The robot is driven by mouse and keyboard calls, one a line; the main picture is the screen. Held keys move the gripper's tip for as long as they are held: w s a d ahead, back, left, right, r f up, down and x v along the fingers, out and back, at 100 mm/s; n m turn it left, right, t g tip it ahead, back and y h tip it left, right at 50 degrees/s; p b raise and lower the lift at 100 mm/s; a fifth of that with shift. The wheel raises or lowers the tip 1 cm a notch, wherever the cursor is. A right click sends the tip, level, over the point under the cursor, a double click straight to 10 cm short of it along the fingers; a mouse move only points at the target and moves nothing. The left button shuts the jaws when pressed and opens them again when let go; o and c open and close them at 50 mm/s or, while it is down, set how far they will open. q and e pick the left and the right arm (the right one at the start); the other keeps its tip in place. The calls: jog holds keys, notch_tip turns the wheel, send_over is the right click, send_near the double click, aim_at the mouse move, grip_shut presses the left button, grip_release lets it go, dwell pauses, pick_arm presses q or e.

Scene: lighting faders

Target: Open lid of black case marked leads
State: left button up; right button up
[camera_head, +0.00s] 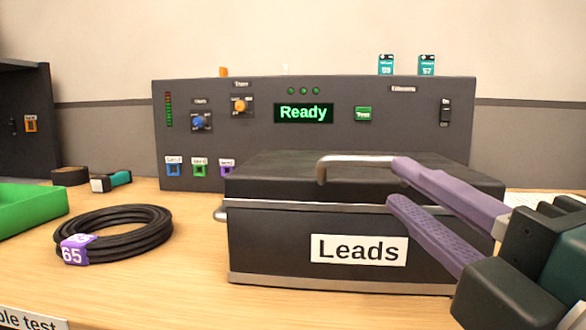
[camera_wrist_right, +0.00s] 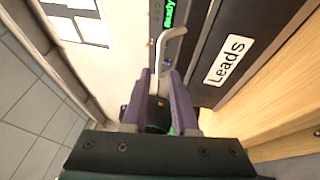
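The black case (camera_head: 270,245) with the white "Leads" label (camera_head: 359,250) stands on the table; the label also shows in the wrist view (camera_wrist_right: 228,60). Its lid (camera_head: 270,178) is down flat on the case. A bent metal bar handle (camera_head: 350,160) shows over the lid, and in the wrist view (camera_wrist_right: 173,42). My right gripper (camera_head: 393,182) is at the handle's right end, its purple fingers apart. In the wrist view the handle's near end comes between the fingertips (camera_wrist_right: 161,78); I cannot tell whether they touch it. My left gripper is out of view.
A grey console (camera_head: 200,145) with a green "Ready" display (camera_head: 303,112) stands close behind the case. A coiled black cable (camera_head: 125,228) with a purple tag lies left of it. A green tray (camera_head: 30,207) is at the far left. Bare table lies between coil and case.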

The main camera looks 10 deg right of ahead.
aim_at(371, 164)
jog(key=x, duration=0.7)
jog(key=shift+w+r, duration=0.1)
jog(key=shift+w, duration=0.3)
grip_shut()
dwell(1.0)
